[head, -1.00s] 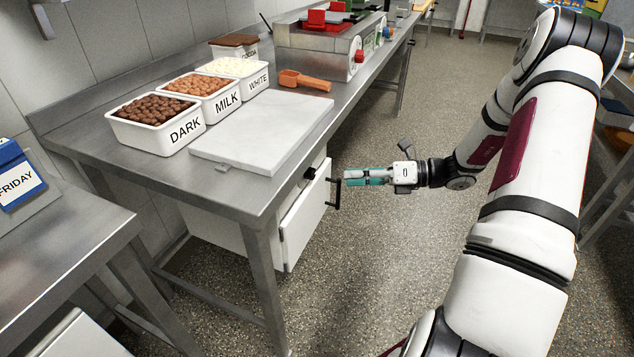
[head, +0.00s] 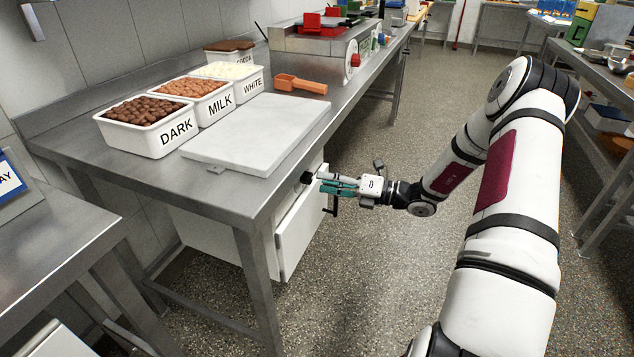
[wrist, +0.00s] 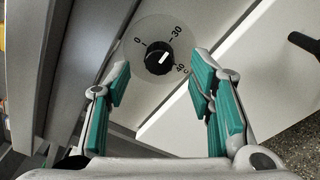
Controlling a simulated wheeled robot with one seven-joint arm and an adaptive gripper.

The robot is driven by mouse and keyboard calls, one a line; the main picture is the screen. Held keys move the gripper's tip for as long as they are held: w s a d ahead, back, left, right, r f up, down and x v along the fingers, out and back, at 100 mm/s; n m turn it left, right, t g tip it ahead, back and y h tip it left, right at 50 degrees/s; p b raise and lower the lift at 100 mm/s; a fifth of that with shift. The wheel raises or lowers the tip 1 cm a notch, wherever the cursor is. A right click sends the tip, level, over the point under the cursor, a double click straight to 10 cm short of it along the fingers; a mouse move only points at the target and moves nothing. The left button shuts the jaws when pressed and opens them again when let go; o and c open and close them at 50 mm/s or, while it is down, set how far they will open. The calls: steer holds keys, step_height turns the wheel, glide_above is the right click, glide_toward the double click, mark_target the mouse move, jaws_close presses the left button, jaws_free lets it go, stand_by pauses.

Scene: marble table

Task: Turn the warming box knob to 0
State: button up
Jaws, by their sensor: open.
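The warming box (head: 299,228) is a white cabinet under the steel table. In the wrist view the white line on the knob slants to the upper right, roughly between 30 and 45, and away from the 0. In the head view the knob (head: 307,177) is a small dark spot at the top of the box front. My gripper (head: 324,182) is open in front of it. In the wrist view the teal fingers (wrist: 160,78) spread left and right of the knob, apparently not touching it.
A dark door handle (head: 331,205) stands out from the box just below my gripper; it shows at right in the wrist view (wrist: 304,43). The table (head: 235,192) edge overhangs the box. A white board (head: 262,130) and chocolate tubs are on top.

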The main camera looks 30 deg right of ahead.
mark_target(312, 178)
steer(key=shift+x, duration=1.6)
jaws_close()
